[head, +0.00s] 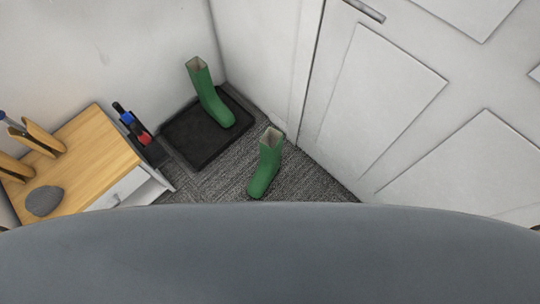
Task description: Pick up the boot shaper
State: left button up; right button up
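Two tan, flat upright pieces, perhaps boot shapers or parts of a holder, stand at the left edge of a wooden-topped cabinet (100,150). The farther tan piece (42,138) has a dark rod with a blue part beside it, and the nearer tan piece (14,168) is cut by the picture edge. I cannot tell for sure which thing is the boot shaper. One green boot (208,95) stands on a black tray (185,145), and another green boot (267,165) stands on the carpet. Neither gripper shows in the head view.
A grey rounded object (44,201) lies on the cabinet top. A narrow dark rack (152,152) with blue and red items stands beside the cabinet. A white panelled door (390,100) is at the right. Carpet (220,180) is bare between tray and nearer boot.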

aim_at(34, 137)
jog(key=u, duration=1.95)
